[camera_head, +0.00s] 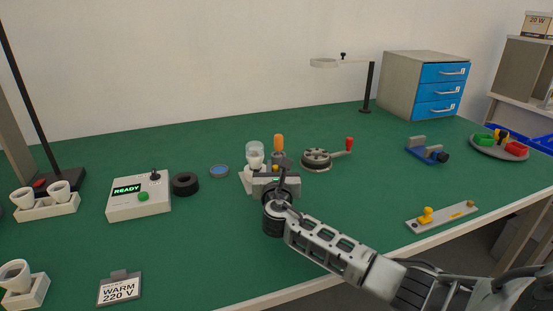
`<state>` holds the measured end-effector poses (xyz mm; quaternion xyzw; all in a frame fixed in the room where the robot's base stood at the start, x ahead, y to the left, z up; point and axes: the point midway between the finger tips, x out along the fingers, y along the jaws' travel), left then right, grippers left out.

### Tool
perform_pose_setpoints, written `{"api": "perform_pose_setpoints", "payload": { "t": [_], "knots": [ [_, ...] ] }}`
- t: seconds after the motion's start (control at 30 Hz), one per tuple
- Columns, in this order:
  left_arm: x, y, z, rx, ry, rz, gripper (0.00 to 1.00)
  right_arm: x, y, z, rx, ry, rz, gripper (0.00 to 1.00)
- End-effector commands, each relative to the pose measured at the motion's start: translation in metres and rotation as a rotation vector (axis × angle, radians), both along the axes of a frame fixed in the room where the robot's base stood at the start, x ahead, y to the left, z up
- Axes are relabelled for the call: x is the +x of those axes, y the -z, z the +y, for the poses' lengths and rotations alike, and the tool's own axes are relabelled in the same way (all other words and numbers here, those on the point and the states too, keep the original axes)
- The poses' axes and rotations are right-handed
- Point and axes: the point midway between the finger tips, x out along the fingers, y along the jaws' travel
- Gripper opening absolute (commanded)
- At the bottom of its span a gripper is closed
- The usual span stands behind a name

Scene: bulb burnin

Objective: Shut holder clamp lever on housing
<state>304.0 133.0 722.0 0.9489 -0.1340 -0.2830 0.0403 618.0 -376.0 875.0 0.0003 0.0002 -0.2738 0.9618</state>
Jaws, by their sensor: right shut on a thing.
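The holder (246,182) stands mid-table, a light grey block partly hidden behind my right gripper. A white housing with a clear top (255,158) stands upright in it. My right gripper (281,178) reaches in from the lower right and is shut at the holder's front right side. The clamp lever is mostly hidden by its fingers, so its exact angle cannot be told. An upright orange handle (278,142) shows just behind the fingers. My left gripper is not in view.
A round grey device with a red-knobbed crank (317,160) stands to the right. A black ring (185,184), a blue disc (219,171) and a control box reading READY (140,205) are to the left. A flat grey plate with a yellow knob (442,217) lies near the front edge.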

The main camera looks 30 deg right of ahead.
Motion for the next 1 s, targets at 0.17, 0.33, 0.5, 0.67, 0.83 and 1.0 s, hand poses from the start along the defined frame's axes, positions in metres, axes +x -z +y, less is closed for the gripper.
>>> {"api": "perform_pose_setpoints", "payload": {
  "t": [0.17,0.33,0.5,0.67,0.83,1.0],
  "knots": [
    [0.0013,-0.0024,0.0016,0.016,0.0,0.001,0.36,-0.002,-0.0017,0.0068,0.003,0.14,-0.001,0.0],
    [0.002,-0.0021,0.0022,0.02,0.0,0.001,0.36,-0.0039,-0.001,0.0101,0.002,0.241,-0.001,0.0],
    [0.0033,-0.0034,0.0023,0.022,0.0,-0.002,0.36,-0.005,-0.001,0.0119,0.001,0.307,-0.003,0.0],
    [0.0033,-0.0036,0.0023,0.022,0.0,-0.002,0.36,-0.0057,-0.0005,0.0127,0.0,0.34,-0.001,0.0],
    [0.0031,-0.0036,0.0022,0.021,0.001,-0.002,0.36,-0.0061,-0.0002,0.0127,-0.001,0.352,-0.001,0.0],
    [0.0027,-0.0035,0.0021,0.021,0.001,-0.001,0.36,-0.0061,-0.0001,0.0129,-0.001,0.352,-0.001,0.0]
  ]
}}
